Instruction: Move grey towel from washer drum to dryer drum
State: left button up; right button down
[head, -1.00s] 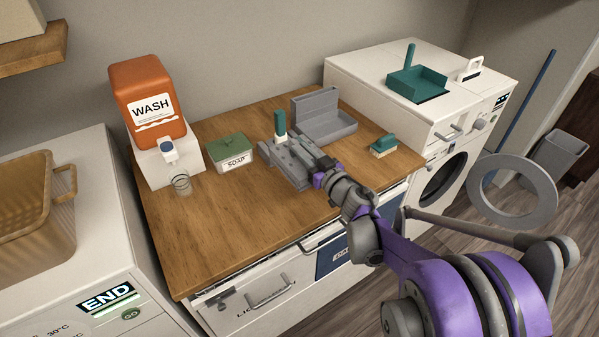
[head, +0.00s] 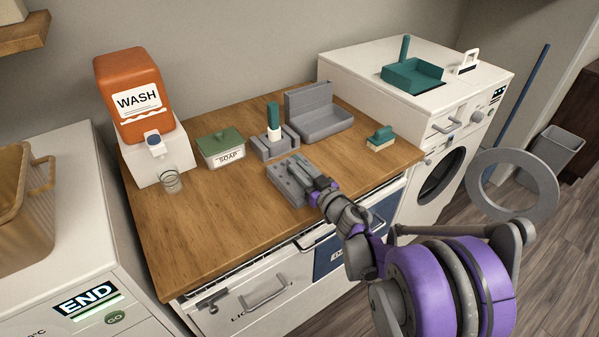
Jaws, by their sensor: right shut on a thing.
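No grey towel can be made out. At the right stands a white front-loading machine (head: 412,128) with its round door (head: 548,203) swung open. Its dark drum opening (head: 441,175) shows, but its contents are hidden. At the lower left is another white machine (head: 70,250) with an END display; its drum is out of view. I cannot tell which is washer or dryer. My right gripper (head: 305,178) is over the wooden counter, shut on a grey slab-like piece (head: 284,187) with small dark spots. My left gripper is out of view.
A basket (head: 20,225) is at left.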

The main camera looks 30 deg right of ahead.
jog(key=shift+w, duration=0.1)
jog(key=shift+f, duration=0.2)
jog(key=c, duration=0.8)
grip_release()
jog(key=shift+r, duration=0.15)
